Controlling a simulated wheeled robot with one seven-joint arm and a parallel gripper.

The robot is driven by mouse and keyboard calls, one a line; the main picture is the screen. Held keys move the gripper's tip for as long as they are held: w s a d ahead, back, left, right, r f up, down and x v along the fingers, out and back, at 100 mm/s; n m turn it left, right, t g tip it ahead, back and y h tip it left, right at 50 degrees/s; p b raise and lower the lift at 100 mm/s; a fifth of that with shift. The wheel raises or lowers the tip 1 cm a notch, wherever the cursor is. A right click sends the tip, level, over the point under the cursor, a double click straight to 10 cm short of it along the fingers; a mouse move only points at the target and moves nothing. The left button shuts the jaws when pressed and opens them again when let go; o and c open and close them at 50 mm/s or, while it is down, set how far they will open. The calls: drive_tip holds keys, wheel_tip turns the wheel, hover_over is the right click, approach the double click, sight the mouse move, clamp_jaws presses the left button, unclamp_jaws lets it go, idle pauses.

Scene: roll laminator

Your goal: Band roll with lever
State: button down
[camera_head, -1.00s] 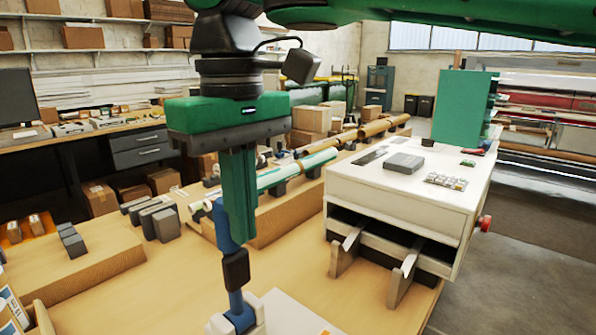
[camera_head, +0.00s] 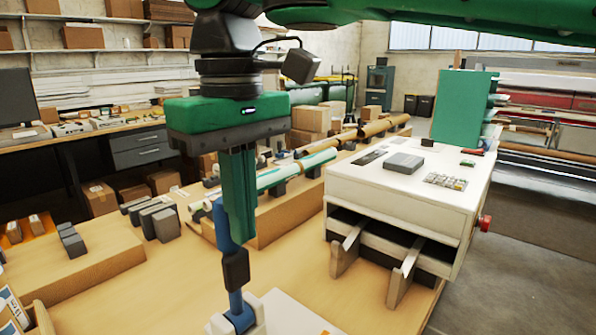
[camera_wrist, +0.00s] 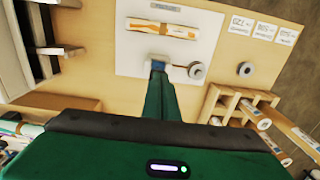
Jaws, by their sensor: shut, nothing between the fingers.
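The lever (camera_head: 236,268) is a blue upright bar with a black sleeve, standing in a white base block (camera_head: 256,318) at the bottom of the head view. My gripper (camera_head: 238,238) points down with its green fingers shut and empty at the lever's upper part. The fingers partly cover the lever, and I cannot tell whether they touch it. In the wrist view, my gripper (camera_wrist: 157,75) ends beside the lever's blue part (camera_wrist: 158,65). An orange-and-white roll (camera_wrist: 162,29) lies on a white board (camera_wrist: 132,50) beyond the lever. A grey-white ring-shaped reel (camera_wrist: 197,70) is right of the lever.
The white laminator (camera_head: 397,195) with two front brackets stands to the right. More rolls (camera_head: 300,172) lie on a wooden rack behind the lever. Grey blocks (camera_head: 166,224) stand to the left. A wooden rack of rolls (camera_wrist: 232,104) is at the right in the wrist view.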

drive_tip(key=shift+w, duration=0.1)
drive_tip(key=shift+w+a, duration=1.05)
drive_tip(key=shift+a, duration=0.2)
drive_tip(key=shift+a+f, duration=0.1)
drive_tip(key=shift+f, duration=0.05)
drive_tip(key=shift+w+a, duration=1.15)
drive_tip(key=shift+a, duration=0.1)
drive_tip(key=shift+f, duration=0.15)
drive_tip(key=shift+f, duration=0.4)
drive_tip(key=shift+w+a, duration=1.15)
drive_tip(key=shift+a, duration=0.2)
drive_tip(key=shift+f, duration=0.1)
